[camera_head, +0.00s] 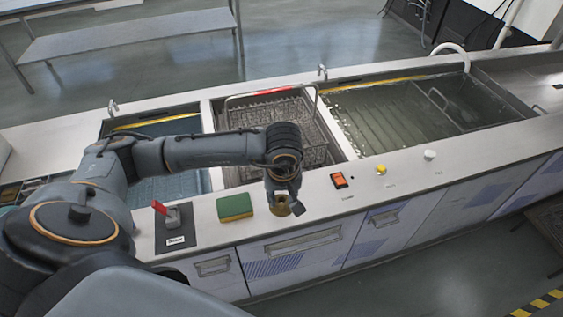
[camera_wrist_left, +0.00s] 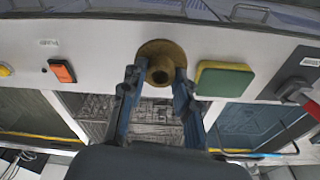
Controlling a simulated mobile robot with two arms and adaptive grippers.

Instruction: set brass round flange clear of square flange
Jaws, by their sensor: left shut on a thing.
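The brass round flange (camera_head: 281,209) is at the front ledge of the tank counter, partly hidden under my left gripper (camera_head: 286,203). In the left wrist view the flange (camera_wrist_left: 160,48) is a round brass disc with a raised, bored hub. My left gripper (camera_wrist_left: 157,76) is shut on it, with one blue finger on each side of the hub. The flange is over the pale ledge; I cannot tell whether it touches it. I cannot make out a square flange in either view. My right gripper is not in view.
A green-and-yellow sponge (camera_head: 235,207) lies left of the flange, and a red-handled switch (camera_head: 172,216) is farther left. An orange rocker switch (camera_head: 339,180) and a yellow button (camera_head: 381,169) are to the right. A wire basket (camera_head: 318,112) sits in the middle tank behind.

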